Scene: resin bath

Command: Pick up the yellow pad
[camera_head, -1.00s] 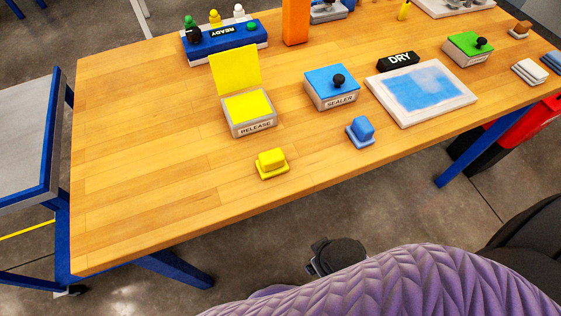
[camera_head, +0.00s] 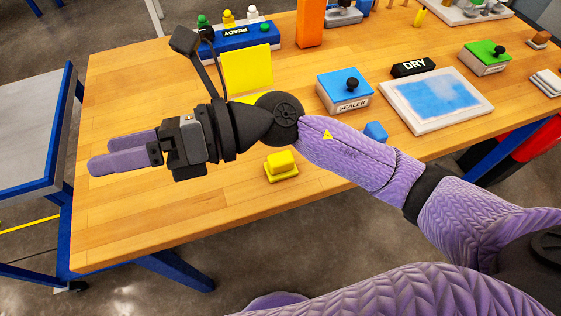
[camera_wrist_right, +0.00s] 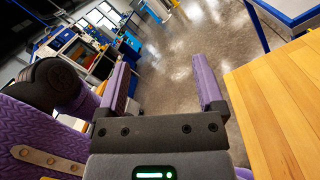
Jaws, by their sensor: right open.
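The yellow pad (camera_head: 281,166) sits on the wooden table near its front edge, on a small yellow base. My right gripper (camera_head: 118,152) is above the left part of the table, open and empty, with its fingers pointing left. It is to the left of the yellow pad and apart from it. In the right wrist view, its two purple fingers (camera_wrist_right: 163,88) stand apart with only floor between them. The release box's raised yellow lid (camera_head: 247,68) shows behind my right arm, which hides most of the box. My left gripper is not in view.
A blue sealer box (camera_head: 344,88) and a framed blue panel (camera_head: 484,112) stand to the right. A blue pad (camera_head: 375,131) is partly behind my right arm. The table's front left is clear.

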